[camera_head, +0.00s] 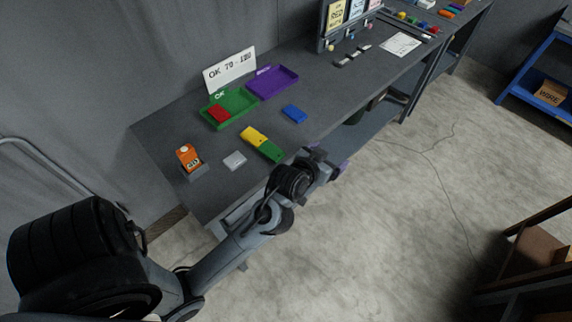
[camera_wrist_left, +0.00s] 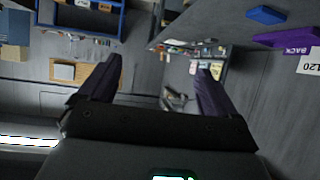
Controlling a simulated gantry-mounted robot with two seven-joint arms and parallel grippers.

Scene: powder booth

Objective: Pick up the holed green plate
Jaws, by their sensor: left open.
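A green plate (camera_head: 271,153) lies on the grey bench near its front edge, touching or very close to a yellow plate (camera_head: 253,135). Any hole in it is too small to make out. My left gripper (camera_head: 340,168) is just off the bench's front edge, to the right of the green plate and apart from it. In the left wrist view my left gripper (camera_wrist_left: 159,66) shows two dark fingers spread wide with nothing between them. The green plate does not show in that view. My right gripper is not in view.
The bench holds a grey plate (camera_head: 234,160), a blue plate (camera_head: 294,114), an orange device (camera_head: 187,158), a green tray (camera_head: 240,118) with a red plate (camera_head: 219,113) in it, and a purple tray (camera_head: 273,86). A sign (camera_head: 230,70) stands behind. Open floor lies right of the bench.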

